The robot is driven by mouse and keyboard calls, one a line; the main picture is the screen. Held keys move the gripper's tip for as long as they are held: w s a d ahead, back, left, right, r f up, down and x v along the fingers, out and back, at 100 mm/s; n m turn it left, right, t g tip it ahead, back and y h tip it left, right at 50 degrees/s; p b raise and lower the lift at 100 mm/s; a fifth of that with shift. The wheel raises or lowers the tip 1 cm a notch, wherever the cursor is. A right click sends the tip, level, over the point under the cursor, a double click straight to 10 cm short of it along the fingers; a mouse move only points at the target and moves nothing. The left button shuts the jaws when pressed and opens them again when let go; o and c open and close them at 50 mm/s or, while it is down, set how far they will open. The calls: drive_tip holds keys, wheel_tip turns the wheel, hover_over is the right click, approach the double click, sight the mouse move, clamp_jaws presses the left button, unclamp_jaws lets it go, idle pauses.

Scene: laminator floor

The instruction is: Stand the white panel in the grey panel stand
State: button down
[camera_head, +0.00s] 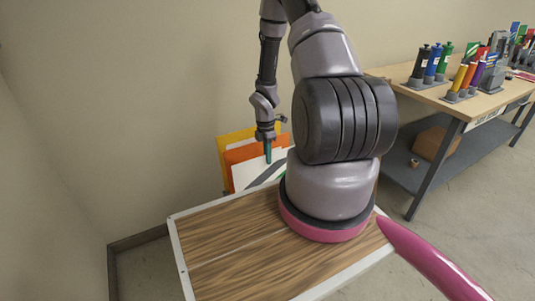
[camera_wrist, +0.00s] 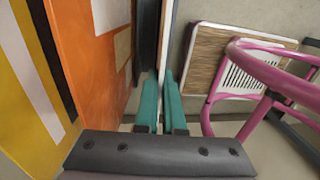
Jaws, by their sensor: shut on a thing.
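The white panel (camera_head: 243,176), with grey and green marks, stands upright in front of an orange and a yellow panel in the head view. My gripper (camera_head: 268,152) points down at its top edge. In the wrist view my gripper's teal fingers (camera_wrist: 160,108) are shut on the white panel, which shows nearly edge-on as a pale strip (camera_wrist: 165,42). Dark grey uprights (camera_wrist: 147,40) beside the panels look like part of the grey panel stand. The stand is mostly hidden in the head view, so I cannot tell whether the white panel is seated in it.
The orange panel (camera_wrist: 90,60) and yellow panel (camera_wrist: 18,90) are close on the left in the wrist view. A wall stands behind the panels. At the right in the head view is a workbench (camera_head: 455,105) with bottles and a lower shelf holding a brown box (camera_head: 432,143).

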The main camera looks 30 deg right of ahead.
drive_tip(key=c, duration=0.9)
unclamp_jaws()
drive_tip(key=shift+c, duration=0.2)
